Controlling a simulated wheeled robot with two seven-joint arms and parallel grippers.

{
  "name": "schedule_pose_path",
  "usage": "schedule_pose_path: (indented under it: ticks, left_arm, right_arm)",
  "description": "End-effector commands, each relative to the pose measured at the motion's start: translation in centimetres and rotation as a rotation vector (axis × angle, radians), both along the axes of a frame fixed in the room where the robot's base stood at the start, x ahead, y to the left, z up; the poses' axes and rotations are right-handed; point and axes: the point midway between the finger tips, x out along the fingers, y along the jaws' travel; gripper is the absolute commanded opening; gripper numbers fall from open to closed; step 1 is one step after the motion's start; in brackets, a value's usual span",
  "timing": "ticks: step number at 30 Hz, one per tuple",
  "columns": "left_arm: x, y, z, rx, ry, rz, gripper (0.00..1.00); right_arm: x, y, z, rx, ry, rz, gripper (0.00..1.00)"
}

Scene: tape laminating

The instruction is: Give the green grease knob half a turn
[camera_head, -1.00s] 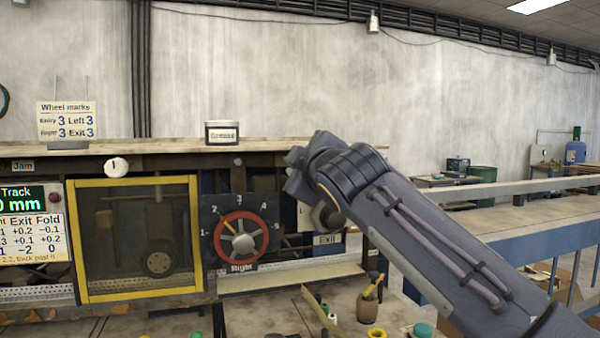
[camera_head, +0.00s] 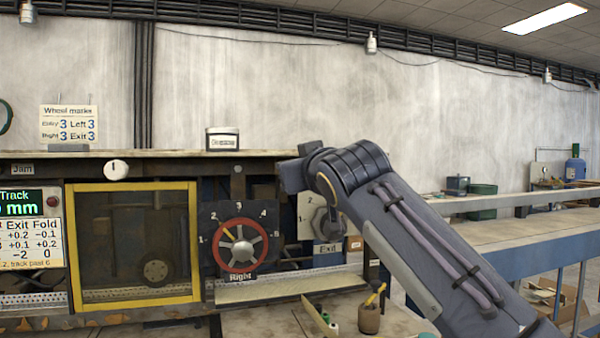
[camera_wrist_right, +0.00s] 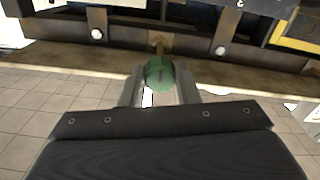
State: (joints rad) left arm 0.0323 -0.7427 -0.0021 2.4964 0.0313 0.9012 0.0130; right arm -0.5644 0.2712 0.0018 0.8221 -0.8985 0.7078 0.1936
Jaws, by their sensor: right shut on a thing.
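The green grease knob (camera_wrist_right: 160,73) shows in the right wrist view, on a short stem below the machine's dark beam. My right gripper (camera_wrist_right: 160,88) is shut on the knob, one finger on each side of it. In the head view my right arm reaches to the machine's right end, and its gripper and the knob are hidden there. My left gripper is in neither current view.
The red Right wheel (camera_head: 241,245) and the Exit dial (camera_head: 326,222) are on the machine front beside my arm. A yellow-framed window (camera_head: 133,296) is further left. A brown pot (camera_head: 369,318) stands on the bench below. A rail (camera_head: 480,204) runs right.

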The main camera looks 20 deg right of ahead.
Motion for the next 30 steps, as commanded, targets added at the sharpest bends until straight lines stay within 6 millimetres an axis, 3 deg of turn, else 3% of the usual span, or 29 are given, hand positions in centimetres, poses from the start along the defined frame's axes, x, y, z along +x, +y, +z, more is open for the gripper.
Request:
schedule_pose_path:
  ticks: [20, 21, 26, 30]
  left_arm:
    - [0.00, 0.00, -0.28, 0.000, 0.000, 0.000, 0.36]
    - [0.00, 0.00, -0.28, 0.000, 0.000, 0.000, 0.36]
    - [0.00, -0.01, -0.28, 0.000, 0.000, 0.000, 0.36]
    - [0.00, 0.00, -0.27, 0.000, 0.000, 0.000, 0.36]
  right_arm:
    - [0.11, 0.14, -0.31, 0.068, 0.011, 0.000, 0.06]
    - [0.11, 0.13, -0.31, 0.068, 0.011, 0.000, 0.30]
    - [0.08, 0.09, -0.23, 0.067, 0.007, 0.000, 0.51]
    - [0.05, 0.06, -0.14, 0.068, 0.005, 0.000, 0.51]
